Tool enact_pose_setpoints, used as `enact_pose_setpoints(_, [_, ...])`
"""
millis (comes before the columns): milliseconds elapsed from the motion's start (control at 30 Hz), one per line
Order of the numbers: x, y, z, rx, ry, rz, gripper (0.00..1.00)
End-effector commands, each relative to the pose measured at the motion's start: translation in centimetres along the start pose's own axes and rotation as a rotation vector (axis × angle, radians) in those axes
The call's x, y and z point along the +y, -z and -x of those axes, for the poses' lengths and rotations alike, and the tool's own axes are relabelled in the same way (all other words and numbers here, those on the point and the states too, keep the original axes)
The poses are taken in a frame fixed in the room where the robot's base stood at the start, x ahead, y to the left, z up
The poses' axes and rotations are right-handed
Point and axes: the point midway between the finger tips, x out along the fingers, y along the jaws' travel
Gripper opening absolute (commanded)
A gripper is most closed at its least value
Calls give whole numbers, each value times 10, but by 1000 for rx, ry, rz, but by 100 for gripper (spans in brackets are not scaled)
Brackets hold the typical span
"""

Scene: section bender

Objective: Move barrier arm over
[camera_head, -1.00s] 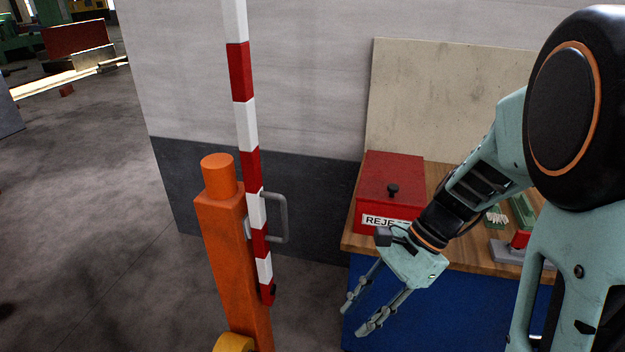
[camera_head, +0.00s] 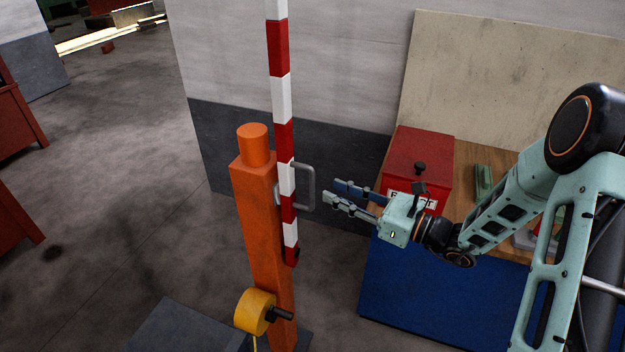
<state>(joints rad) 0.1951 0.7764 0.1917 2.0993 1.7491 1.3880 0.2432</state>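The barrier arm (camera_head: 281,101) is a red and white striped bar. It stands nearly upright beside an orange post (camera_head: 261,220), and its top is cut off by the picture's upper edge. A grey loop handle (camera_head: 311,186) sticks out from its lower part to the right. My gripper (camera_head: 330,191) is just right of the handle, with its fingers pointing left toward it. The fingers are apart with nothing between them. I see a small gap between the fingertips and the handle in the picture; the depth is hard to judge.
A yellow round weight or drum (camera_head: 255,311) with a dark knob sits low on the post. A red reject box (camera_head: 420,165) stands on a wooden-topped blue bench (camera_head: 420,292) behind my gripper. A grey wall (camera_head: 235,150) is behind the post. Open floor (camera_head: 120,200) lies to the left.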

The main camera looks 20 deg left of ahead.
Motion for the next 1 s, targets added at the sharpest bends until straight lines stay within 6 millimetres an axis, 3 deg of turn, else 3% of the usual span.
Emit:
enact_pose_setpoints(200, [2, -1, -44, 2, -5, -1, 27])
enact_pose_setpoints(400, [1, -1, -67, 2, -2, 0, 27])
enact_pose_setpoints(800, [1, 1, -74, 2, -1, 0, 26])
enact_pose_setpoints(1000, [1, 0, -74, 2, -1, 0, 4])
